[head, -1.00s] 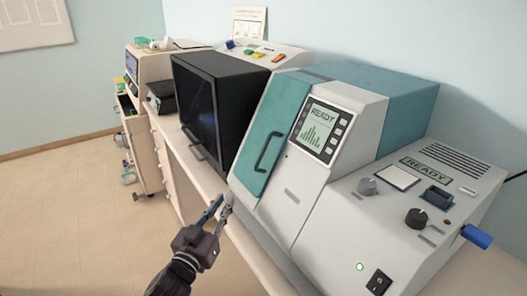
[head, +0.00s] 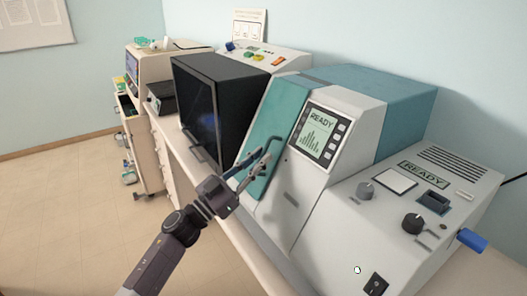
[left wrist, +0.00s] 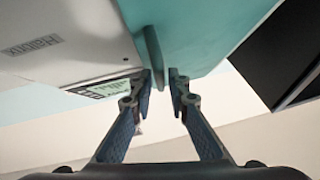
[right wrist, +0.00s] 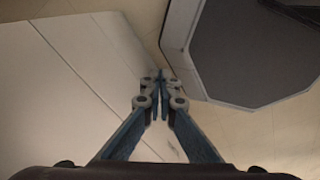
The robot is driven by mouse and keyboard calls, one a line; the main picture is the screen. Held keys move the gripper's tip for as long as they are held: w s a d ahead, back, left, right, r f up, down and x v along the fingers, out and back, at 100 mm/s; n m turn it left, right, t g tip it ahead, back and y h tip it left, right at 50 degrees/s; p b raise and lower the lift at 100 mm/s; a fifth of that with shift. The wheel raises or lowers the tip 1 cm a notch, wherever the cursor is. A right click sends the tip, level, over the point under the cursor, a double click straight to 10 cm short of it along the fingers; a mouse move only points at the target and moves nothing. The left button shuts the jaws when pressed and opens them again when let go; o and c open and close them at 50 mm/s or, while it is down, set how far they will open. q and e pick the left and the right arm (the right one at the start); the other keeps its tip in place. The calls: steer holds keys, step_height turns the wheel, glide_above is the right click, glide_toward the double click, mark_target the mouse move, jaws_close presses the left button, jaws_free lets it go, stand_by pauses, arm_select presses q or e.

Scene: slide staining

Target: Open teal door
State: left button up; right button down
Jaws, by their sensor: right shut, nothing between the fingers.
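The teal door (head: 281,106) is on the front of the white and teal machine and looks closed. Its dark handle (head: 276,143) is partly hidden by my left gripper (head: 264,163) in the head view. In the left wrist view the door (left wrist: 205,32) fills the top middle, and the handle (left wrist: 153,52) stands out from it, just ahead of the fingers. My left gripper (left wrist: 161,78) is open, its fingertips apart at the handle's near end; I cannot tell whether they touch it. My right gripper (right wrist: 160,78) is shut and empty, away from the door.
A black box-shaped device (head: 222,105) stands left of the machine. The machine's screen (head: 318,130) reads READY. A white control unit (head: 400,225) with knobs and a blue lever (head: 473,240) is at the right. The floor (head: 70,210) at the left is clear.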

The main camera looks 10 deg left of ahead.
arm_select(q)
steer(key=shift+x, duration=0.85)
jaws_close()
